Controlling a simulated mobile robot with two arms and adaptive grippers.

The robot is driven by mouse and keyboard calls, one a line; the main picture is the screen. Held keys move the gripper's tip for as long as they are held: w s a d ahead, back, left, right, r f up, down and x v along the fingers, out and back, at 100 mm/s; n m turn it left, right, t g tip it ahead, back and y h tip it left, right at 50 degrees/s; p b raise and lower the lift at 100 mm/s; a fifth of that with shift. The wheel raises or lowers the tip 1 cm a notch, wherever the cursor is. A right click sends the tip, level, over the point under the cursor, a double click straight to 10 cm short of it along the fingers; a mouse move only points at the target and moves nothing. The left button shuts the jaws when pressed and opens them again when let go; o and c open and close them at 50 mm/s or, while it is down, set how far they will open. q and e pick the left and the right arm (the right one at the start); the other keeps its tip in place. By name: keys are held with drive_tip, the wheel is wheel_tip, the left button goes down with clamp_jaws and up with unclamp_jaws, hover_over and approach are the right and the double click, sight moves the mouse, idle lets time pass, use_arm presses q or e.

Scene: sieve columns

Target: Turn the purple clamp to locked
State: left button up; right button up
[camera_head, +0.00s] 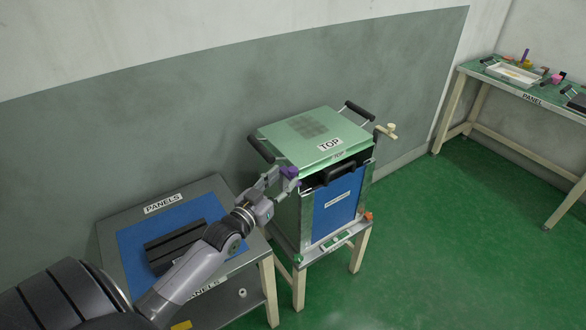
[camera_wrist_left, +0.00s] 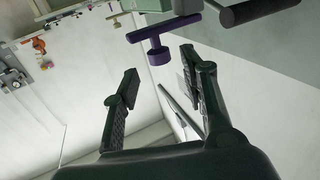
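The purple clamp (camera_head: 289,171) is at the front left corner of the green-topped box labelled TOP (camera_head: 284,133). In the left wrist view the purple clamp (camera_wrist_left: 160,31) is a T-shaped handle with a short stem and a round knob end. My left gripper (camera_head: 277,181) is close beside the clamp at that corner. In the left wrist view the left gripper (camera_wrist_left: 160,78) is open and empty, and the clamp shows just beyond its fingertips, apart from them. The clamp's lock state cannot be told. My right gripper is not in view.
A cream clamp (camera_head: 387,130) sits on the box's right side. Black handles (camera_head: 262,149) stick out from the lid. A grey table labelled PANELS (camera_head: 125,222) with a dark panel stands left. A PANEL table (camera_head: 497,84) stands far right. Green floor between is clear.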

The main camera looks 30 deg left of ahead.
sight(291, 172)
use_arm(q)
drive_tip(key=shift+w, duration=2.8)
clamp_jaws()
